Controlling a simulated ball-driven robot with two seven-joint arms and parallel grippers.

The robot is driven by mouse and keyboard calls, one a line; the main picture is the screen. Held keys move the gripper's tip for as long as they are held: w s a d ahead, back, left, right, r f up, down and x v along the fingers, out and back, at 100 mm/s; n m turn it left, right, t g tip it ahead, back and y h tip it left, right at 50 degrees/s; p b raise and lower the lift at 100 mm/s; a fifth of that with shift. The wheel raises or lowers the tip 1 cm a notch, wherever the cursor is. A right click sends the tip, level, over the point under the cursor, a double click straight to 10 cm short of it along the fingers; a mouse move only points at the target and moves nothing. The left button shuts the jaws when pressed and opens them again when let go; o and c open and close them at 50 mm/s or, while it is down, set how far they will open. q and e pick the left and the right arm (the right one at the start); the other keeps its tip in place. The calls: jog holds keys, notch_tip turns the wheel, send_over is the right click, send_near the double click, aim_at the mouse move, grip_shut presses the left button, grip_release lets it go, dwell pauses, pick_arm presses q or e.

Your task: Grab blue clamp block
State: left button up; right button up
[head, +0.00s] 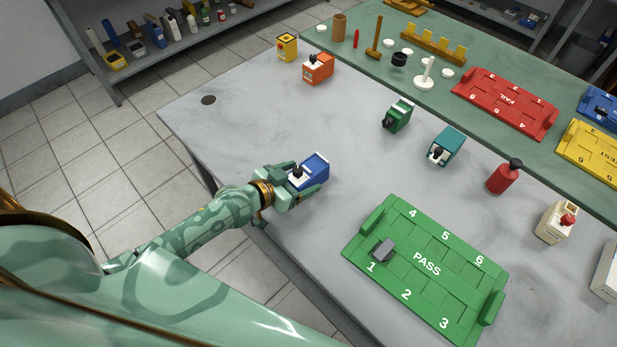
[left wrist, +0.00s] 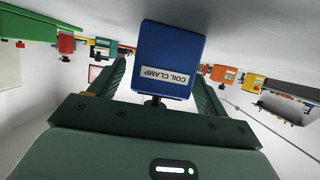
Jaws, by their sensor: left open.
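The blue clamp block (head: 315,167) stands on the grey table near its left front edge. It has a white face and a black knob. In the left wrist view the blue clamp block (left wrist: 168,58) shows a "COIL CLAMP" label and sits between the fingers. My left gripper (head: 306,181) is at the block, with a finger on each side of it. The left gripper (left wrist: 160,85) is open in the wrist view, with gaps visible beside the block. My right gripper is not in view.
A green PASS tray (head: 427,262) holding a grey piece (head: 383,249) lies to the right. Green (head: 397,116), teal (head: 445,147) and orange (head: 318,68) blocks stand farther back. The table around the blue block is clear.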

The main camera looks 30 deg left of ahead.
pick_arm(q)
jog(key=shift+w+d+f, duration=0.15)
jog(key=shift+w+d, duration=0.05)
jog(key=shift+w, duration=0.2)
jog(key=c, duration=1.2)
